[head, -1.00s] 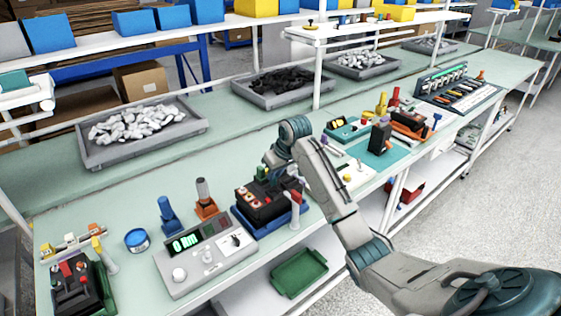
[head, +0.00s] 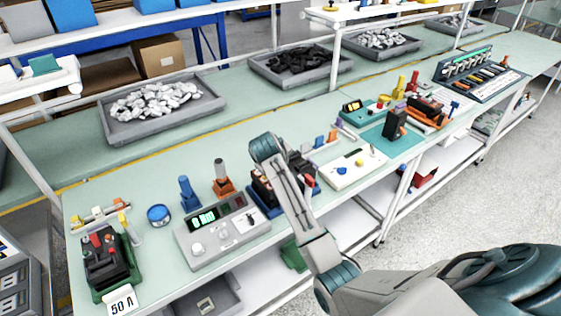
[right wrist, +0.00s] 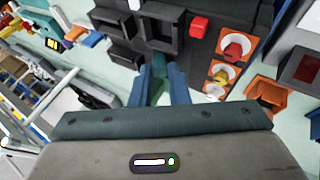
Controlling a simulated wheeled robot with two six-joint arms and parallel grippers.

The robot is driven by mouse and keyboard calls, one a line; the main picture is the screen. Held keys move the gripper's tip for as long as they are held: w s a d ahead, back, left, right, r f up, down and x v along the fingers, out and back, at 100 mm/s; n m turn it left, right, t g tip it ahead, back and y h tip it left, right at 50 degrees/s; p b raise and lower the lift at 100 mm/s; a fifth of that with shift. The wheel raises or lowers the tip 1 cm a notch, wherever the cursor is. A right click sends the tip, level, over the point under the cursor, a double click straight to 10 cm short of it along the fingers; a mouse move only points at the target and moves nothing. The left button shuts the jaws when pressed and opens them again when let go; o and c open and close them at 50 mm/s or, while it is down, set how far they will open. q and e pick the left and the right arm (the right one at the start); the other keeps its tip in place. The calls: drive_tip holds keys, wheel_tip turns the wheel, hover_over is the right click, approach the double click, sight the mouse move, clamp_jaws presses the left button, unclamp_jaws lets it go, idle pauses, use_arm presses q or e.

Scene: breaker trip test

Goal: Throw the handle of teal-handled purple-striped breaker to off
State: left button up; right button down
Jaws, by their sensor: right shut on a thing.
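A black breaker (head: 260,193) sits in a blue tray (head: 258,211) on the bench, partly hidden behind my right arm in the head view. Its dark body (right wrist: 160,28) also shows in the right wrist view. My right gripper (right wrist: 159,84) is shut on a teal piece (right wrist: 158,66) in front of that dark body; it looks like the breaker's handle. The purple stripe cannot be made out. In the head view my right gripper's fingertips are hidden behind its own wrist. My left gripper is not in view.
A meter box with a green display (head: 218,232) stands left of the blue tray. Another breaker on a green base (head: 112,268) is at the far left. A white panel (head: 355,170) lies to the right. Blue (head: 187,194) and orange (head: 222,184) holders stand behind the meter.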

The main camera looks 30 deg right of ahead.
drive_tip(key=shift+f, duration=0.1)
drive_tip(key=c, duration=1.4)
unclamp_jaws()
drive_tip(key=shift+a, duration=0.1)
drive_tip(key=b+v, duration=0.3)
drive_tip(key=v, duration=0.7)
drive_tip(key=shift+s+a+r, duration=0.1)
drive_tip(key=shift+a+r, duration=0.05)
drive_tip(key=shift+r, duration=0.15)
drive_tip(key=shift+f, duration=0.1)
